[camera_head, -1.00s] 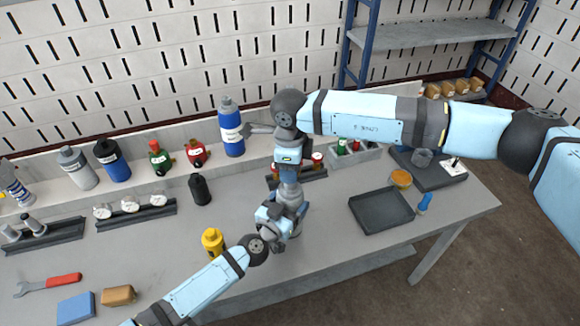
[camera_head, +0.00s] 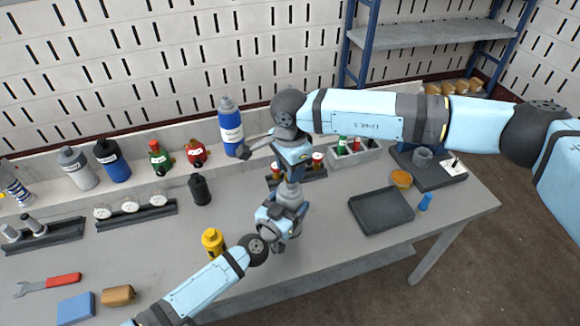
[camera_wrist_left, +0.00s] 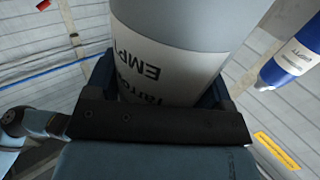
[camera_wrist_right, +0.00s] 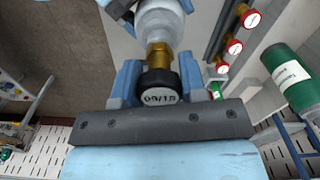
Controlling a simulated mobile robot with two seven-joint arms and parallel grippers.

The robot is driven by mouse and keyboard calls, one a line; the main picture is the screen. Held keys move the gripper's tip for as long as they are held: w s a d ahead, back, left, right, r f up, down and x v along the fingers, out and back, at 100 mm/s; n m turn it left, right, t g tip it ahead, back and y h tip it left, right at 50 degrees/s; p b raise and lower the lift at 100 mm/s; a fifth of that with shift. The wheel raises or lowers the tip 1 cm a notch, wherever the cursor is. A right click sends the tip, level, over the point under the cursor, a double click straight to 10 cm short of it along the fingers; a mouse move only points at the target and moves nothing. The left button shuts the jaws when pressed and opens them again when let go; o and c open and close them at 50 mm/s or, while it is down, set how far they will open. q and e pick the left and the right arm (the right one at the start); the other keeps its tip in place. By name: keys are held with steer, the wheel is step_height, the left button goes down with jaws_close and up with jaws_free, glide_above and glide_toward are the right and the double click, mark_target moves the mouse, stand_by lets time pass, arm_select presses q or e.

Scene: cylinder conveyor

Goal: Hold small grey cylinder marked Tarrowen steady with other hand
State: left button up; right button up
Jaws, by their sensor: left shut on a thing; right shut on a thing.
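The small grey cylinder (camera_head: 291,191) stands about upright between my two grippers above the table's front middle. In the left wrist view the grey cylinder (camera_wrist_left: 185,25) carries a white label with part of a name, "Tarro…", and "EMPTY". My left gripper (camera_head: 285,209) is shut around its body from the near side. My right gripper (camera_head: 291,174) comes from above and is shut at its top. The right wrist view shows a black valve cap (camera_wrist_right: 160,92) marked 09/18 on a brass neck (camera_wrist_right: 158,55), between my right fingers. The cylinder's base is mostly hidden.
A blue cylinder (camera_head: 230,127) stands on the back ledge close to my right wrist. A yellow cylinder (camera_head: 212,243) stands near my left forearm, and a black one (camera_head: 199,189) farther back. A dark tray (camera_head: 381,211) lies right. The table is clear between black cylinder and wrench (camera_head: 48,285).

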steer(key=n, duration=0.4)
steer(key=n, duration=0.4)
steer(key=shift+n, duration=1)
steer(key=n, duration=0.2)
steer(key=shift+n, duration=0.3)
steer(key=n, duration=0.3)
